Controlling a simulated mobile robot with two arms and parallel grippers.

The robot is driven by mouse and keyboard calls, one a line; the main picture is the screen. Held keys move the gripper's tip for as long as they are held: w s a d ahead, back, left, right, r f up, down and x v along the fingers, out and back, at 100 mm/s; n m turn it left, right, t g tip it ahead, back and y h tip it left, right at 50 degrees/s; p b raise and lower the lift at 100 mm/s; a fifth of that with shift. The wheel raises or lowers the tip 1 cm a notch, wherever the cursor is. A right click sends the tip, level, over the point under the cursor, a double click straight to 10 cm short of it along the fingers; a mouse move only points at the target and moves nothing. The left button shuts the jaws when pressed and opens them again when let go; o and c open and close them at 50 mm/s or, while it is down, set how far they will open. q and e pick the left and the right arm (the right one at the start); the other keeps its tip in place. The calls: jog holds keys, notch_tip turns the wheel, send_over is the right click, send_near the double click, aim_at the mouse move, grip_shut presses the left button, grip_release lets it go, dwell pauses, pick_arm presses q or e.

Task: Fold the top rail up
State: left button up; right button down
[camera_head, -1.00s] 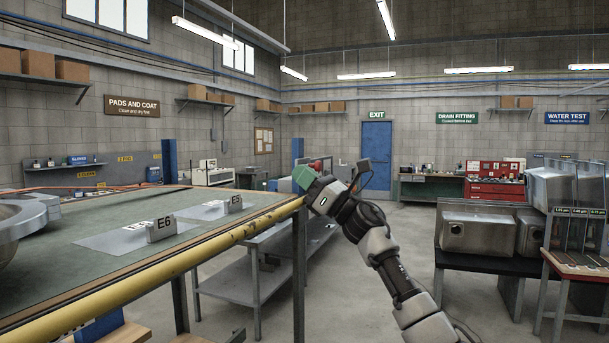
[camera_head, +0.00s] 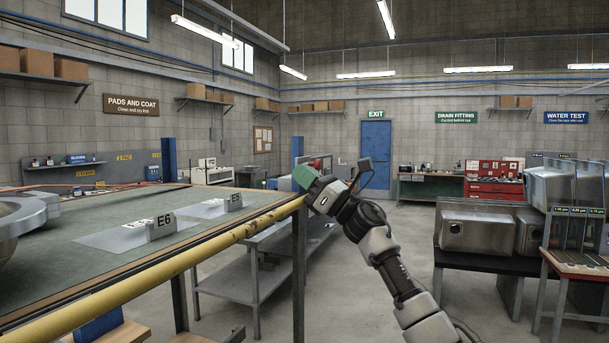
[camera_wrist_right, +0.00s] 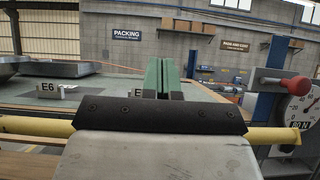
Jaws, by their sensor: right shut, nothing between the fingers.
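The top rail is a worn yellow bar (camera_head: 160,270) along the near edge of the green-topped bench (camera_head: 60,262). It lies low, about level with the bench top, and runs from the lower left to the bench's right corner. My right gripper (camera_head: 306,177) is at the rail's right end, just above it. Its green fingers (camera_wrist_right: 163,77) are shut with nothing between them. In the right wrist view the rail (camera_wrist_right: 32,126) passes behind the gripper body, which hides its middle; I cannot tell whether they touch. My left gripper is not in view.
Plates marked E6 (camera_head: 161,225) and E5 (camera_head: 234,203) and a metal basin (camera_head: 25,225) are on the bench. A red-knobbed lever (camera_wrist_right: 299,88) and a dial gauge (camera_wrist_right: 300,112) are close to the right in the wrist view. The floor (camera_head: 385,250) right of the bench is open.

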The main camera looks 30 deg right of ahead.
jog(key=b+v, duration=0.5)
jog(key=v, duration=0.5)
jog(key=shift+s+b, duration=0.15)
jog(key=shift+b, duration=0.2)
jog(key=shift+d+f, duration=0.1)
